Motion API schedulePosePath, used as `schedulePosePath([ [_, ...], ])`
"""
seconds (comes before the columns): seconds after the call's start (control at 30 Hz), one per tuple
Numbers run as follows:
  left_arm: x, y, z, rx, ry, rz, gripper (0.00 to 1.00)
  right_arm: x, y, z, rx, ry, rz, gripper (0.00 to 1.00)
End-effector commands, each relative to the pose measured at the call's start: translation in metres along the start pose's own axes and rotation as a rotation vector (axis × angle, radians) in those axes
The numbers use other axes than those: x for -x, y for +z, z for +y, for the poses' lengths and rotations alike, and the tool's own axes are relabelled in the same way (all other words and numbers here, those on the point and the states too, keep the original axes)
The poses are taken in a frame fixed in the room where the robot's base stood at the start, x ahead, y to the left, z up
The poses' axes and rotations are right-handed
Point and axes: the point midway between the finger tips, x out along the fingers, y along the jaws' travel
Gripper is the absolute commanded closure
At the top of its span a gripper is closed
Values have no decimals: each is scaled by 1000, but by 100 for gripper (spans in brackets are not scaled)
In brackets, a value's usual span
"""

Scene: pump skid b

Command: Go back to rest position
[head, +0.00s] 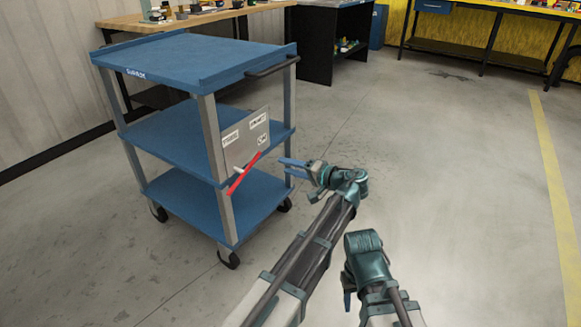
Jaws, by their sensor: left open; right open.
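My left gripper (288,168) is open and empty, its two blue fingers pointing left toward the blue cart (190,58). In the picture it sits just right of a grey panel (240,138) on the cart's side. A red lever (243,174) is mounted on this panel and slants from lower left to upper right. The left fingertips are apart from the lever. My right gripper (348,298) is low at the bottom centre, near my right forearm.
The cart has three blue shelves, casters and a black push handle (272,67). A wooden bench (125,22) and a dark cabinet (335,45) stand behind it. Another workbench (490,8) is at the back right. The grey floor (460,200) on the right is clear.

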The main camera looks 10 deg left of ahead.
Motion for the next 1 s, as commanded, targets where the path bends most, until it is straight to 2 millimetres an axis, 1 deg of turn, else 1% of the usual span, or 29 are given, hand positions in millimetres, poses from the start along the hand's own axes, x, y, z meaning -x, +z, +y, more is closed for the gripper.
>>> schedulePosePath([
  [0.17,0,1,0,0,3,-2,53,0,0,0,0,0,0,50],
  [0.27,-7,17,6,-5,47,-31,53,0,0,0,0,0,0,50],
  [0.37,-19,56,21,-13,169,-104,53,0,0,0,0,0,0,50],
  [0.4,-23,77,30,-16,241,-143,53,0,0,0,0,0,0,50],
  [0.43,-25,93,37,-18,299,-173,53,0,0,0,0,0,0,50],
  [0.47,-26,109,45,-18,361,-202,53,0,0,0,0,0,0,50],
  [0.5,-25,130,55,-18,445,-240,53,0,0,0,0,0,0,50],
  [0.6,-16,173,77,-8,643,-316,53,0,0,0,0,0,0,50],
  [0.7,-2,200,92,6,798,-363,53,0,0,0,0,0,0,50],
  [0.8,12,217,102,22,918,-392,53,0,0,0,0,0,0,50],
  [1.0,40,241,112,58,1110,-427,53,0,0,0,0,0,0,50],
])
